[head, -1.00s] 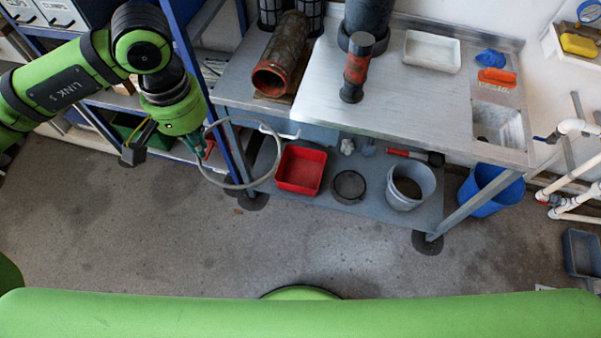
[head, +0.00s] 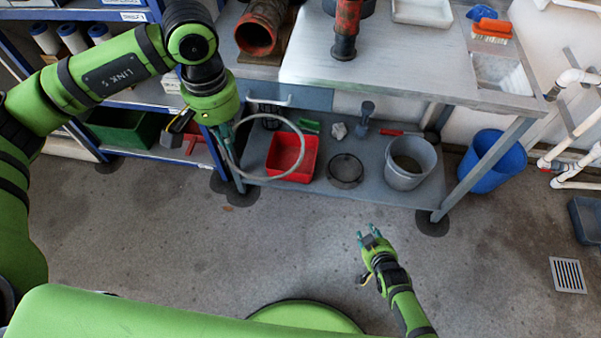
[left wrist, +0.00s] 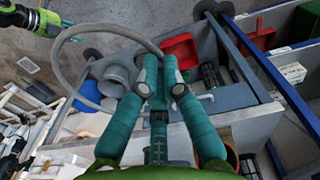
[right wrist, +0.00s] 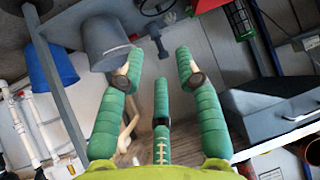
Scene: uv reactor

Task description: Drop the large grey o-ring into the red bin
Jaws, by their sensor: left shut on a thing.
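The large grey o-ring (head: 262,180) is a thin pale hoop held by my left gripper (head: 227,140). In the left wrist view the fingertips (left wrist: 160,77) pinch its edge, and the o-ring (left wrist: 56,60) loops out to the left. The red bin (head: 311,158) stands on the lower shelf of the metal bench. In the head view the hoop overlaps the bin's left part; its height above the bin is unclear. The bin also shows in the left wrist view (left wrist: 182,46), just beyond the fingertips. My right gripper (head: 369,236) is open and empty in front of the bench.
On the lower shelf (head: 375,190), right of the bin, are a dark round dish (head: 345,171) and a grey bucket (head: 408,172). A blue bucket (head: 497,165) stands on the floor. The bench top overhangs the shelf. A blue rack with a green crate (head: 120,128) stands left.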

